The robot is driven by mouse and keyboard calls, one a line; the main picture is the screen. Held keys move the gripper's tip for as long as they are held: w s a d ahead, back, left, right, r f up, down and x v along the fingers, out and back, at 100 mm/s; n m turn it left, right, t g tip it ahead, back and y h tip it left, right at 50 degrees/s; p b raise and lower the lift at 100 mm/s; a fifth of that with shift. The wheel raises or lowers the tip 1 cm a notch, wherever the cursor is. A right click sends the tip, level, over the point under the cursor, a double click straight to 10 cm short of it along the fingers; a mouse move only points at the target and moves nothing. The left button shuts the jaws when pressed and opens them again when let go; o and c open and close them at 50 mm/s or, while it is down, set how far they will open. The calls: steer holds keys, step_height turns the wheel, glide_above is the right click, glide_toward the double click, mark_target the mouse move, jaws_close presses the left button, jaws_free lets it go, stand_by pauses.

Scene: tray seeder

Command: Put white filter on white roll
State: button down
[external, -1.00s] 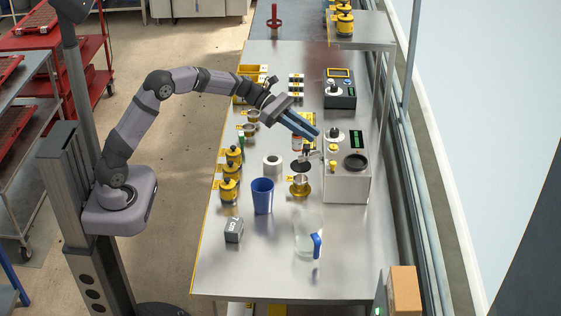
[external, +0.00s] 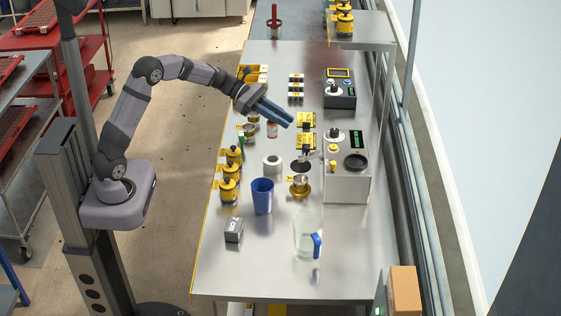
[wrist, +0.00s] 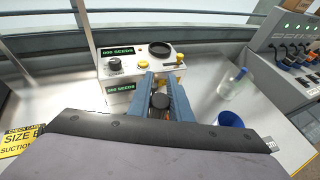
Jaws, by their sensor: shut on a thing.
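The white roll (external: 272,164) stands on the steel table, left of the dark disc. My gripper (external: 290,121) is above the table, behind the roll in the external view. A small orange-and-white jar (external: 272,130) shows just under its fingers and appears held. In the wrist view my gripper (wrist: 163,84) has its blue fingers close together, with a dark round shape (wrist: 160,101) between them; I cannot tell if this is the jar's top or the disc beyond. I cannot make out a white filter for certain.
A blue cup (external: 262,196), a clear jug (external: 308,234) and a grey block (external: 233,230) stand towards the front. A seed counter (external: 347,178) is at the right, with a dark disc (external: 300,168) beside it. Yellow-black pots (external: 229,184) line the left edge.

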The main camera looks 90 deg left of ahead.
step_height(320, 180, down, 9)
steer(key=p, duration=0.1)
steer(key=shift+f, duration=0.2)
stand_by(0.5)
steer(key=shift+f, duration=0.15)
steer(key=shift+f, duration=0.1)
steer(key=c, duration=1.6)
jaws_free()
steer(key=shift+s+a+r, duration=0.15)
steer(key=shift+s+r, duration=0.15)
steer(key=shift+r, duration=0.05)
steer(key=b+v, duration=0.2)
steer(key=v, duration=0.9)
steer(key=shift+s+r, duration=0.1)
